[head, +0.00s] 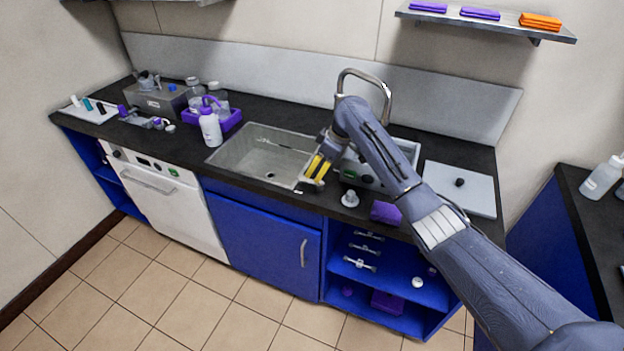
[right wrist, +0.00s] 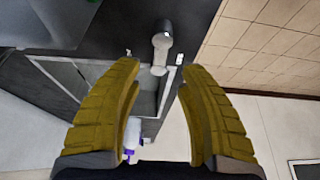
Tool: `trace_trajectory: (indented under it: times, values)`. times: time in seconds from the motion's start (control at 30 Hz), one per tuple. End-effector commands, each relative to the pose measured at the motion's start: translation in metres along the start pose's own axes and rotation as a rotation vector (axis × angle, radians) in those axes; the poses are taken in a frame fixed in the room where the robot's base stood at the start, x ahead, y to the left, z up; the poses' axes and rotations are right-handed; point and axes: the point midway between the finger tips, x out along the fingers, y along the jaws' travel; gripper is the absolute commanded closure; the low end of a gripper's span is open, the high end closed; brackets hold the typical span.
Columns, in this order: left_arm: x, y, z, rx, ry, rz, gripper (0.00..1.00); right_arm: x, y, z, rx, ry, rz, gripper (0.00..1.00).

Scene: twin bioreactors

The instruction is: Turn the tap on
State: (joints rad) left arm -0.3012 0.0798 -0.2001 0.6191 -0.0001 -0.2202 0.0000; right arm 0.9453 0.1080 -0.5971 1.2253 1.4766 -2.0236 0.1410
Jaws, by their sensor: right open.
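The tap is a curved metal spout (head: 364,76) behind the sink (head: 262,152) in the head view; my right arm hides its lower part. A pale grey knob-like fitting (head: 349,198) stands on the dark counter by the sink's front right corner; I cannot tell if it is the tap's control. A similar pale fitting (right wrist: 161,48) shows in the right wrist view, beyond the fingertips. My right gripper (head: 316,168) has yellow fingers, over the sink's right side. In the right wrist view its fingers (right wrist: 160,78) are apart with nothing held. My left gripper is not in view.
A white squeeze bottle (head: 210,127) and a purple tray (head: 232,122) stand left of the sink. A grey box (head: 160,101) is further left. A pale board (head: 470,194) and a purple block (head: 385,212) lie to the right. The sink basin looks empty.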

Motion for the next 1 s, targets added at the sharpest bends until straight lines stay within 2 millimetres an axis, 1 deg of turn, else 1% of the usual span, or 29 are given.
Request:
trace_trajectory:
  times: [0.03, 0.2, 0.4, 0.6, 0.9, 1.0]
  values:
    - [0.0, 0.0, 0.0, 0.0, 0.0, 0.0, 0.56, 0.009, -0.001, 0.0, 0.002, -0.001, -0.003, 0.6]
    - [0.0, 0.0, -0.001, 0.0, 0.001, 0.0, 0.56, 0.031, -0.001, 0.0, 0.002, -0.001, -0.002, 0.6]
    - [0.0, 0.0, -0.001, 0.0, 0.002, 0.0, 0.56, 0.047, 0.0, 0.0, 0.001, 0.0, -0.001, 0.6]
    - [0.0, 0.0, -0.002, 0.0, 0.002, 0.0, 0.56, 0.053, 0.0, 0.0, 0.0, -0.001, 0.0, 0.6]
    - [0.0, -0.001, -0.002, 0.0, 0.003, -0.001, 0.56, 0.053, 0.0, 0.0, 0.0, 0.0, 0.0, 0.6]
    - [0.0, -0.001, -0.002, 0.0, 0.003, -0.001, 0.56, 0.053, 0.0, 0.0, 0.0, 0.0, 0.0, 0.71]
